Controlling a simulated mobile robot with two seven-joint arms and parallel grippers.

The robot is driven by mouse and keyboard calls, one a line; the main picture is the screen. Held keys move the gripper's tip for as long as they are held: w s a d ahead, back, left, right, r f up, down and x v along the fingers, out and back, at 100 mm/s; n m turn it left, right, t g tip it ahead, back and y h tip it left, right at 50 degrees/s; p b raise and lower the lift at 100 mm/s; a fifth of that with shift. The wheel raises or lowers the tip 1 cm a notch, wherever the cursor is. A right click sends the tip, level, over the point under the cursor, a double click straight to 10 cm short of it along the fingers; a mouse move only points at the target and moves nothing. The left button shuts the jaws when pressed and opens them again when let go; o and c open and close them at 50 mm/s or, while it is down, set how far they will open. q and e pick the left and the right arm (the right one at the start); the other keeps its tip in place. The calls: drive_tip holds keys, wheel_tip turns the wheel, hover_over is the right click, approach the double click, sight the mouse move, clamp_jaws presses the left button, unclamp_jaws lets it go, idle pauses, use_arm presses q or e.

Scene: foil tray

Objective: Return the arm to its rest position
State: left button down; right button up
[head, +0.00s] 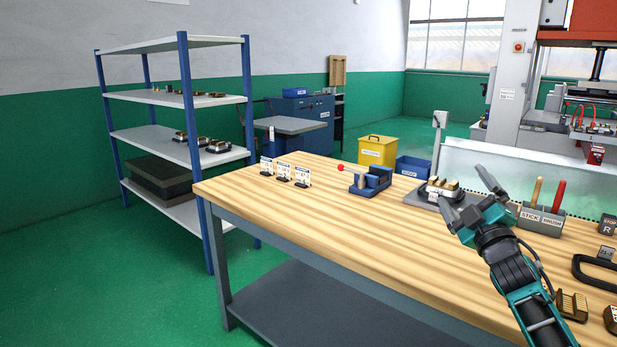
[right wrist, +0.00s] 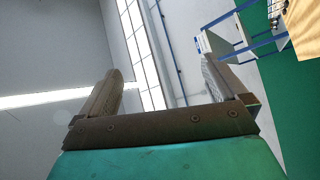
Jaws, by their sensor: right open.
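My right arm (head: 535,305) reaches in from the lower right in the head view. Its gripper (head: 461,185) is raised above the right part of the wooden workbench (head: 330,225). The two fingers are apart with nothing between them. In the right wrist view the gripper (right wrist: 160,72) is also open and empty, with wall, window and ceiling light behind it. A metal plate with brass-coloured pieces (head: 441,187) shows behind the fingers in the head view. My left gripper is not in view.
A holder labelled STICK and BRUSH (head: 541,219) stands close right of the gripper. Brass-coloured blocks (head: 572,304) and a black handle (head: 594,270) lie near the arm. A blue fixture (head: 371,181) and small label stands (head: 284,172) are farther left. The bench's front middle is clear.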

drive_tip(key=w+d+f+m+g+h, duration=0.1)
drive_tip(key=d+f+m+g+h, duration=0.25)
drive_tip(key=f+m, duration=0.4)
drive_tip(key=s+a+f+m+g+y, duration=0.1)
drive_tip(key=s+a+f+g, duration=0.1)
drive_tip(key=s+a+f, duration=0.4)
drive_tip(key=s+a+f+m+g+y, duration=0.1)
drive_tip(key=s+f, duration=0.2)
drive_tip(key=f, duration=0.6)
drive_tip(key=s+a+f+g, duration=0.1)
drive_tip(key=s+a+f, duration=0.2)
drive_tip(key=s, duration=0.6)
drive_tip(key=s+a+f+g+y, duration=0.1)
drive_tip(key=s+a+f, duration=0.3)
drive_tip(key=s, duration=0.6)
drive_tip(key=s+a+f+g+y, duration=0.1)
drive_tip(key=s+a+f+g, duration=0.2)
drive_tip(key=s+f, duration=0.4)
drive_tip(key=shift+s+a+m, duration=0.25)
drive_tip(key=shift+s+m, duration=0.1)
drive_tip(key=shift+s, duration=0.85)
drive_tip(key=shift+f, duration=0.1)
